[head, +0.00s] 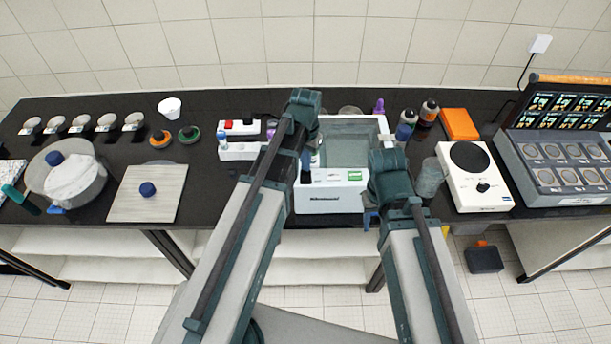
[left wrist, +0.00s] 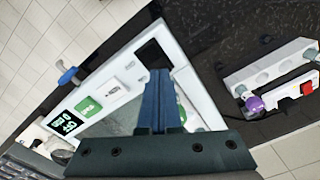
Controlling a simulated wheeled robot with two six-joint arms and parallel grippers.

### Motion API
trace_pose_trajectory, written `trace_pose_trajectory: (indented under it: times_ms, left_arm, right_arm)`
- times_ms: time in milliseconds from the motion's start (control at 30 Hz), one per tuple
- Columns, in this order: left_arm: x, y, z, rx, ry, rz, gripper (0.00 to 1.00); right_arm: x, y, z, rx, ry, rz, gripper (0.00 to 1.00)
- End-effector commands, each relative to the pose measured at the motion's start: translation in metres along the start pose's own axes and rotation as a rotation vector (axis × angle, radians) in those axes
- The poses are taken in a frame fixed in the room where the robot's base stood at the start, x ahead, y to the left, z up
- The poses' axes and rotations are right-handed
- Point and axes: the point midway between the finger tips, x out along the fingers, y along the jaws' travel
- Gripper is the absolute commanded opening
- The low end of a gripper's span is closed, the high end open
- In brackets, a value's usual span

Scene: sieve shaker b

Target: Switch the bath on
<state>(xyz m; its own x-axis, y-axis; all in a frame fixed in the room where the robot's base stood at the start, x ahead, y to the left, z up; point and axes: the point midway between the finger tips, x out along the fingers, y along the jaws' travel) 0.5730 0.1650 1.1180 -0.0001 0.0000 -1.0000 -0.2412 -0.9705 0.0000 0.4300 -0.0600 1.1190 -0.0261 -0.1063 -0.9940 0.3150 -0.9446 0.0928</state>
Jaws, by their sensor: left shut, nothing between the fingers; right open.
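The bath (head: 330,200) is a white box with an open tank of water in the middle of the bench. In the left wrist view its sloping panel (left wrist: 122,70) carries a black square switch (left wrist: 155,53), green-and-white labels and a dark patch with pale marks (left wrist: 66,122). My left gripper (left wrist: 158,74) is shut and empty, its blue fingertips over the panel close beside the switch. I cannot tell whether they touch it. In the head view the left gripper (head: 305,172) is partly hidden by my arm.
A blue tap (head: 370,218) sticks out at the bath's front right. A white rack (head: 238,150) stands left of the bath. Bottles (head: 428,112) and a white hotplate (head: 474,185) stand to the right.

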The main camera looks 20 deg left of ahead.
Motion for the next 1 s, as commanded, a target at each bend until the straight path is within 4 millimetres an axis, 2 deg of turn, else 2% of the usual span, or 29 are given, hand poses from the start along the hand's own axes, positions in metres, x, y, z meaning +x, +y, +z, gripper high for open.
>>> trace_pose_trajectory:
  times_ms: [700, 1000]
  left_arm:
    - [0.011, 0.0, 0.0, 0.0, 0.0, 0.0, 0.0]
    - [-0.003, 0.0, 0.0, 0.0, 0.0, 0.0, 0.0]
  right_arm:
    - [0.01, -0.001, -0.001, 0.002, 0.001, 0.0, 0.5]
    - [-0.003, 0.0, 0.0, 0.001, 0.0, 0.0, 0.5]
